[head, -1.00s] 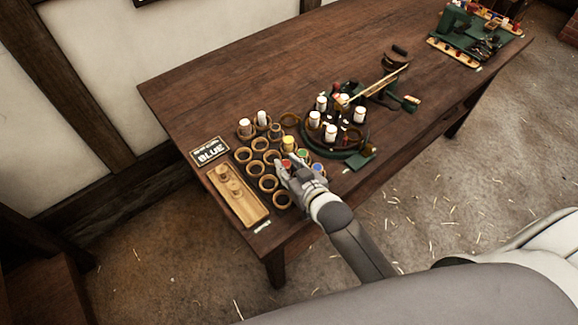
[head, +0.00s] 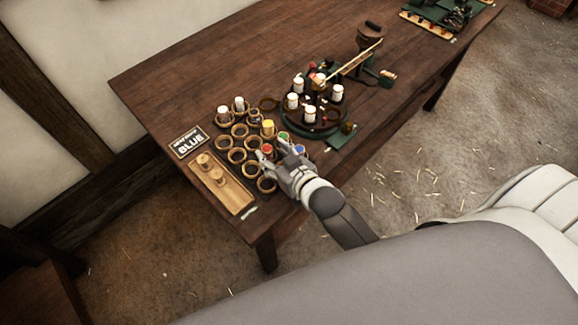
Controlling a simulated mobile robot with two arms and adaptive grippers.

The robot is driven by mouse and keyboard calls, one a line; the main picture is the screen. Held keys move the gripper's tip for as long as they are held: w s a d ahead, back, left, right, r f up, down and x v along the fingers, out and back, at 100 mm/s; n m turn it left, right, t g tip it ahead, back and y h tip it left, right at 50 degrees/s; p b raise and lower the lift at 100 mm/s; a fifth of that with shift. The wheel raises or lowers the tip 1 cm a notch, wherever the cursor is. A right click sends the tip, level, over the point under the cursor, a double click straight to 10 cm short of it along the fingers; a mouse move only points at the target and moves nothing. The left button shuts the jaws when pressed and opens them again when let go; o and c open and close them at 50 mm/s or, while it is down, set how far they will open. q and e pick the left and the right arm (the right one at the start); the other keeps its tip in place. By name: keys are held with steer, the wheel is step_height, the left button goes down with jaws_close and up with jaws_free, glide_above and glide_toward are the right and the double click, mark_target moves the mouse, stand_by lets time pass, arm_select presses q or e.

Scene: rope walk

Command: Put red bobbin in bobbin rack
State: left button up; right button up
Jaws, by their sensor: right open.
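The red bobbin (head: 266,149) is upright in the group of round wooden holders on the table, in front of the yellow bobbin (head: 268,127). My right gripper (head: 271,153) is open, with its fingertips close by the red bobbin; I cannot tell whether they touch it. The gripper hides part of the holders and the lower part of the bobbin. The round wooden holders (head: 236,155), several of them empty, look like the bobbin rack. My left gripper is not in view.
Green (head: 283,136) and blue bobbins (head: 300,150) are close by the gripper. The table's back left is clear.

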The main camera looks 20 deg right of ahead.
steer(key=v, duration=0.9)
steer(key=shift+s+b, duration=0.3)
steer(key=shift+b, duration=0.1)
